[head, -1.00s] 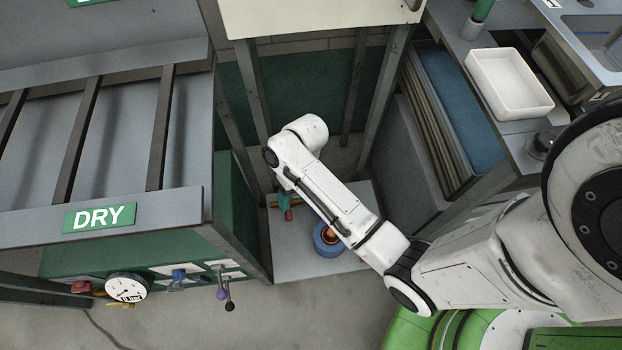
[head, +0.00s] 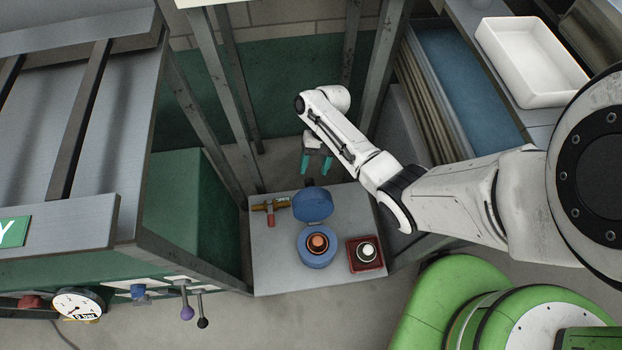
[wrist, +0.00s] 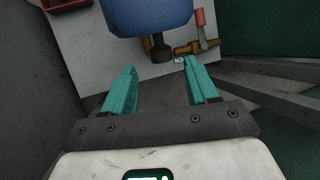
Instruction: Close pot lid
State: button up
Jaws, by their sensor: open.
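A blue round pot (head: 318,248) stands on a low grey platform, with an orange-brown round thing (head: 318,242) inside it. Its blue lid (head: 313,205) stands open, tilted up at the pot's back edge. A dark knob or handle shows at the lid's far side. My gripper (head: 317,170) is open and empty, behind and above the lid, with teal fingers pointing down. In the wrist view the blue lid (wrist: 146,15) fills the top middle, and its dark knob (wrist: 160,47) is beyond and between the open fingertips (wrist: 160,68). They appear apart.
A brown-and-red valve or tool (head: 270,210) lies left of the lid on the platform (head: 275,270). A red tray (head: 366,255) with a dark, white-topped thing is right of the pot. Metal posts (head: 232,110) rise beside the platform, and a rack stands left.

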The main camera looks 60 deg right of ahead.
aim_at(311, 180)
jog(key=b+x, duration=0.1)
jog(key=x, duration=0.4)
jog(key=shift+a, duration=0.1)
jog(key=shift+c, duration=0.3)
grip_shut()
